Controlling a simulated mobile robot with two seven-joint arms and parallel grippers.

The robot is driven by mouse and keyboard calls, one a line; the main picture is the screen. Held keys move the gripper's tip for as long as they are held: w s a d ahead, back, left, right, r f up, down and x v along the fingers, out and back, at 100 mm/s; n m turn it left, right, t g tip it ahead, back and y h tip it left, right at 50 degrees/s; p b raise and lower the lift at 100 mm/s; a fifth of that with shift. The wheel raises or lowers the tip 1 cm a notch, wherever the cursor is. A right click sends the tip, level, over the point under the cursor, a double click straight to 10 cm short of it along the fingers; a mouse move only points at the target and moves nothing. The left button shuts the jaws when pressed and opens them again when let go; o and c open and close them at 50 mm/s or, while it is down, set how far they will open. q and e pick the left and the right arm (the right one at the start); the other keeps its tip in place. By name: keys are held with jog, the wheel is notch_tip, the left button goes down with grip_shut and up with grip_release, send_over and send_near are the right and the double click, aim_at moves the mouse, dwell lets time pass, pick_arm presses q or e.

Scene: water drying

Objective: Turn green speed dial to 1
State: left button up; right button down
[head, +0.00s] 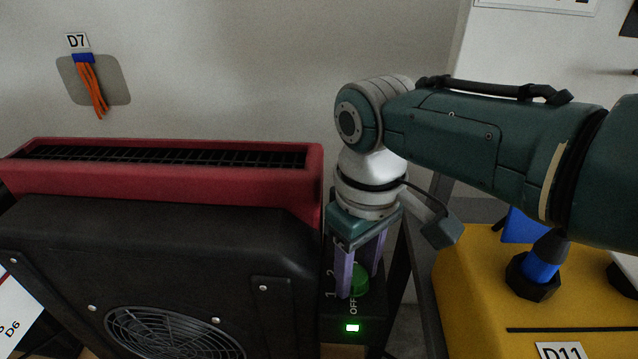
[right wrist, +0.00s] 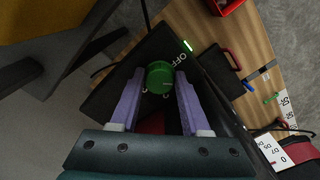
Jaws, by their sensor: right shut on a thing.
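The green speed dial (head: 359,281) sits on top of a black control box at the right side of the black and red fan unit (head: 150,240). Marks "1", "2" and "OFF" are printed around it. My right gripper (head: 360,284) comes down from above with its purple fingers on both sides of the dial, shut on it. The right wrist view shows the dial (right wrist: 159,77) between the fingertips, with "OFF" beside it. I cannot read which mark the dial points to. My left gripper is not in view.
A small green light (head: 352,328) is lit on the control box. A yellow case (head: 475,290) with a blue and black knob (head: 541,262) stands to the right. A wall plate with orange cables (head: 95,88) is at the back left.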

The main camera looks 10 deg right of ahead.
aim_at(356, 276)
jog(key=shift+m, duration=0.6)
jog(key=shift+c, duration=1.9)
grip_release()
notch_tip(356, 276, up, 10)
jog(key=p, duration=0.5)
